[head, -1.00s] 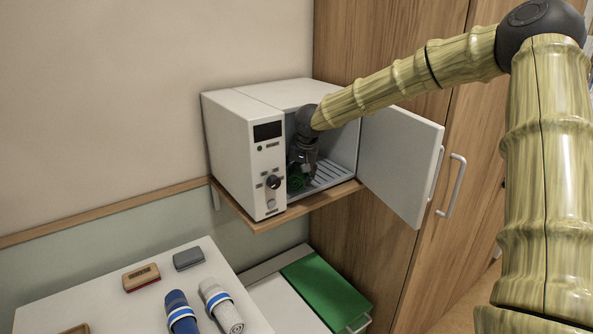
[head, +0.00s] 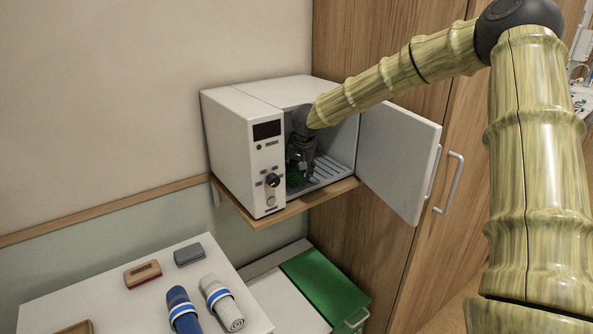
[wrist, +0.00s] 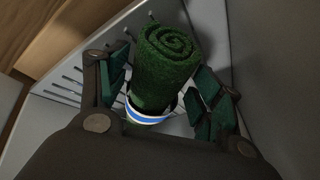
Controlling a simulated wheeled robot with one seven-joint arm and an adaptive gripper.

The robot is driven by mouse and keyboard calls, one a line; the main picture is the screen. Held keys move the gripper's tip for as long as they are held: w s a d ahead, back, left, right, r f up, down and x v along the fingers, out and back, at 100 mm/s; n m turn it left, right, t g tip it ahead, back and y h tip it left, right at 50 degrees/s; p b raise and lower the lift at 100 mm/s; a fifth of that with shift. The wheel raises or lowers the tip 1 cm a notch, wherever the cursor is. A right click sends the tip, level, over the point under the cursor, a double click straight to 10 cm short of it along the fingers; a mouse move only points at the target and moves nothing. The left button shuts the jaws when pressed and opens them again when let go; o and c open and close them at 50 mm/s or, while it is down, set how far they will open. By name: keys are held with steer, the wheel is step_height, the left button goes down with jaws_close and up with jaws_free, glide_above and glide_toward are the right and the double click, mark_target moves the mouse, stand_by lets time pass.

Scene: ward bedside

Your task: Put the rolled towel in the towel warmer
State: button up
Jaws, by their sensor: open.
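The towel warmer (head: 228,145) is a white box on a wall shelf, with its door (head: 400,160) swung open to the right. A green rolled towel (wrist: 160,68) with a white and blue band lies inside on the slatted rack (wrist: 68,88); in the head view only a dark green patch shows, partly behind my gripper. My gripper (head: 301,170) is inside the warmer. In the wrist view its open fingers (wrist: 163,92) stand on both sides of the towel, with a gap visible on the right; contact on the left is unclear.
Below, a white table (head: 85,308) holds a blue rolled towel (head: 180,303), a white-grey rolled towel (head: 216,296), a red and tan block (head: 142,274) and a grey block (head: 189,254). A green panel (head: 325,285) lies beside it. Wooden cabinet doors (head: 450,120) stand behind the open warmer door.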

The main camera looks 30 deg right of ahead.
steer(key=shift+s+r+b, duration=0.15)
steer(key=shift+r+b, duration=0.15)
steer(key=shift+r, duration=0.2)
steer(key=b+v, duration=0.1)
steer(key=v, duration=0.2)
steer(key=shift+s+r, duration=0.15)
steer(key=shift+r, duration=0.15)
steer(key=s+a+b, duration=0.2)
steer(key=s+b, duration=0.2)
steer(key=s, duration=0.8)
steer(key=shift+a+r, duration=0.15)
steer(key=shift+a, duration=0.1)
